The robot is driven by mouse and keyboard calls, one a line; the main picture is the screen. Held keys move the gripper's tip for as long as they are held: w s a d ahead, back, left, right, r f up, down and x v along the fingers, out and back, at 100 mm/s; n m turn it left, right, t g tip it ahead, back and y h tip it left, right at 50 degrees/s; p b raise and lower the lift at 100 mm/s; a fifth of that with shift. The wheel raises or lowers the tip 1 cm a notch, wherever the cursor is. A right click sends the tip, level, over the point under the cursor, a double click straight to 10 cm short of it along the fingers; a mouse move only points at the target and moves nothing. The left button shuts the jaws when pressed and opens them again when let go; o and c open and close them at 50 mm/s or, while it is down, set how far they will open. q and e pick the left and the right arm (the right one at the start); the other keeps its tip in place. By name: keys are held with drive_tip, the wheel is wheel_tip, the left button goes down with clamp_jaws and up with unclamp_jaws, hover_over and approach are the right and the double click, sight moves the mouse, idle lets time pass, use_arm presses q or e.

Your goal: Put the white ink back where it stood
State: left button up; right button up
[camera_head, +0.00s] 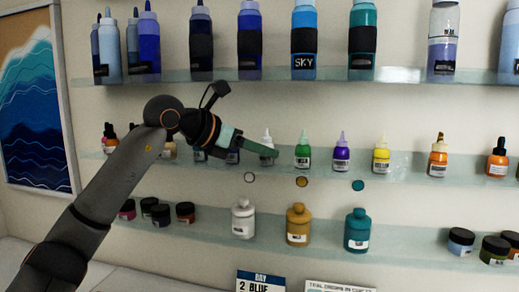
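A small white bottle with a pointed tip (267,138), which looks like the white ink, is upright at the middle glass shelf, left of the green ink bottle (303,150). My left gripper (266,149) reaches in from the left in front of this shelf. A pale green finger crosses in front of the white bottle and hides part of it. Whether the fingers are closed around the bottle or only in front of it cannot be told. My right gripper is not in view.
Purple (341,152), yellow (381,154) and orange (438,156) ink bottles stand to the right on the middle shelf (410,172). White (243,218), ochre (299,225) and teal (357,230) bottles stand on the shelf below. Tall bottles line the top shelf (400,75).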

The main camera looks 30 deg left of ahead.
use_arm(q)
drive_tip(key=o, duration=0.3)
drive_tip(key=shift+r, duration=0.35)
drive_tip(key=b+v, duration=0.1)
drive_tip(key=v, duration=1.1)
drive_tip(key=shift+f, duration=0.15)
